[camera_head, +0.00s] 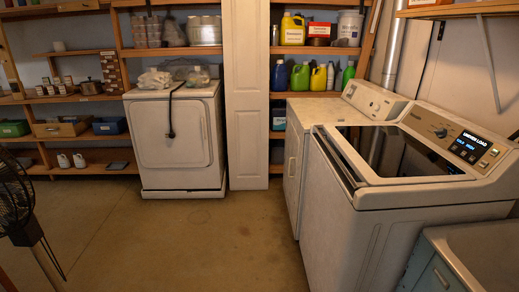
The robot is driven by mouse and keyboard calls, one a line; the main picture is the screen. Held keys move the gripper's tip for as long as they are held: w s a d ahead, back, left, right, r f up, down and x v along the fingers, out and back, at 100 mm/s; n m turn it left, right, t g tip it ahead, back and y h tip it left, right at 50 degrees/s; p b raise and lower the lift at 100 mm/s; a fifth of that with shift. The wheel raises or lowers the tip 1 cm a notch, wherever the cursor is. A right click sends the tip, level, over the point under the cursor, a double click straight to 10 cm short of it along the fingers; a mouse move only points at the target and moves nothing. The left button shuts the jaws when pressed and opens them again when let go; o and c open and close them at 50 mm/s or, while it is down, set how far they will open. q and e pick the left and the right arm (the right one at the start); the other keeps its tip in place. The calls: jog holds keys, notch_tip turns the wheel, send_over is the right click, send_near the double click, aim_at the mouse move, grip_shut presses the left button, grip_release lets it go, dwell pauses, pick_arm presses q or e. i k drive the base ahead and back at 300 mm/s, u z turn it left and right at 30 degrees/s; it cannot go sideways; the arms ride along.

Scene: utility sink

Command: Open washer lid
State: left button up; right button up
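The washer (370,220) is a white top-loading machine at the right of the head view. Its lid (395,153) is a dark, glossy panel that lies flat on top and looks shut. A dark handle strip (338,160) runs along the lid's left edge. The tan control panel (455,137) behind the lid has a knob and a lit display. Neither of my grippers is in view, and nothing touches the lid.
A second white machine (305,125) stands against the washer's far side. A white dryer (175,140) is at the back. A black fan (18,200) stands at the left, and a utility sink (480,255) is at the lower right. The middle floor (215,240) is clear.

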aim_at(381, 154)
jog(key=u, duration=0.4)
jog(key=i, duration=3.6)
jog(key=z, duration=2.35)
